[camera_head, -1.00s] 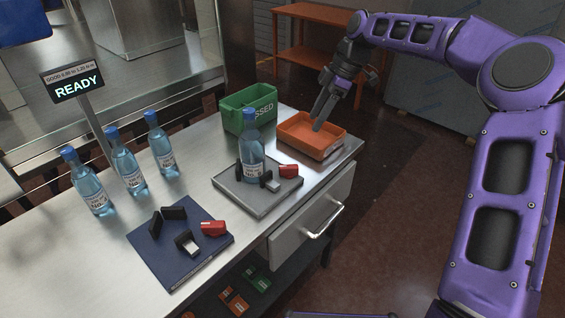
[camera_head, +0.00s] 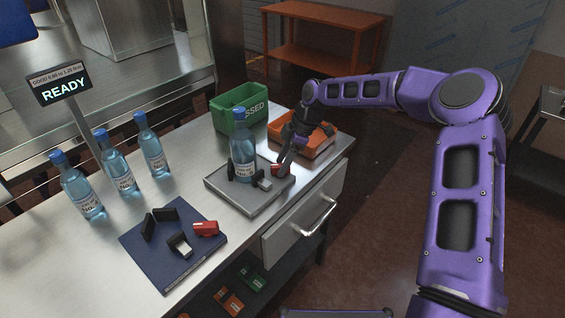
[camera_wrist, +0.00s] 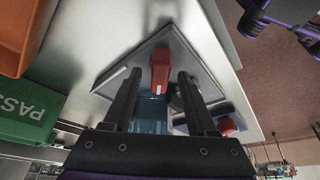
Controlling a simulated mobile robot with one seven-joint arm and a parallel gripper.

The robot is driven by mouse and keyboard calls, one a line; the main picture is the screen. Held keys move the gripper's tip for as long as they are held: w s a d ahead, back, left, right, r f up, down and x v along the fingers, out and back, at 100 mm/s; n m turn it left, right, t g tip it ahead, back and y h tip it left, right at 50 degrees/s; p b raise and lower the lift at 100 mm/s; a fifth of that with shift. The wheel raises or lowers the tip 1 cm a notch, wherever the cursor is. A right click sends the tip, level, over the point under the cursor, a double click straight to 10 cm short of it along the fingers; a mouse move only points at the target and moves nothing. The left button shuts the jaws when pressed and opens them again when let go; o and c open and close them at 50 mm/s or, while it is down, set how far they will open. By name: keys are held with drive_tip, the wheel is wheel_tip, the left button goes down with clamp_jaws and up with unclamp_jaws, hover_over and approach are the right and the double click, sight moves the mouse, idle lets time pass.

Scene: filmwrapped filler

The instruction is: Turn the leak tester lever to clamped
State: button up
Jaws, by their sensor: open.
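A grey fixture plate (camera_head: 222,188) on the steel bench carries black jaws around an upright blue-capped bottle (camera_head: 242,150). A red lever block (camera_head: 277,170) sits at the plate's right side. A second, blue fixture plate (camera_head: 165,252) at the front has open black jaws, no bottle and its own red lever block (camera_head: 206,229). No label tells which fixture is the leak tester. My gripper (camera_head: 284,166) is at the grey fixture's red block. In the wrist view my open gripper (camera_wrist: 159,76) has its fingers on either side of that red block (camera_wrist: 160,68); contact is unclear.
An orange tray (camera_head: 322,150) and a green bin (camera_head: 222,120) marked "PASSED" stand behind the grey fixture. Several bottles (camera_head: 117,170) stand at left, near a sign (camera_head: 60,88) reading "READY". A drawer (camera_head: 285,235) is under the bench edge.

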drive_tip(key=shift+f, duration=0.2)
clamp_jaws()
